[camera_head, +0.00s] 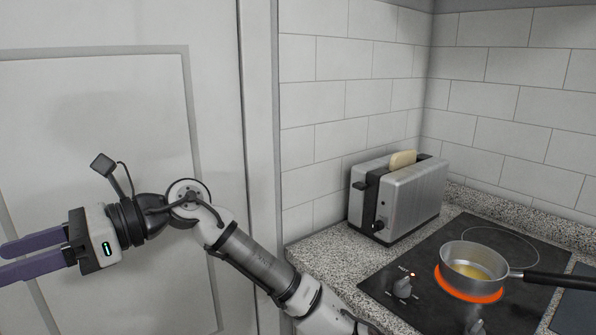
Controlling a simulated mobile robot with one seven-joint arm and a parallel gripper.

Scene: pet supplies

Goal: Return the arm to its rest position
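My arm reaches from the bottom of the view up and to the left, in front of a pale panelled door. My gripper (14,262) is at the far left edge, with two purple fingers pointing left. A narrow gap shows between the fingers, and nothing is visible in it. The fingertips are at or past the picture edge. The gripper is well apart from the counter and touches nothing that I can see.
The pale door (95,120) stands behind my arm. On the granite counter (325,262) at right are a silver toaster (408,200) with a bread slice (402,159) and a black cooktop (425,265). A saucepan (472,262) with yellowish contents sits on a glowing orange ring.

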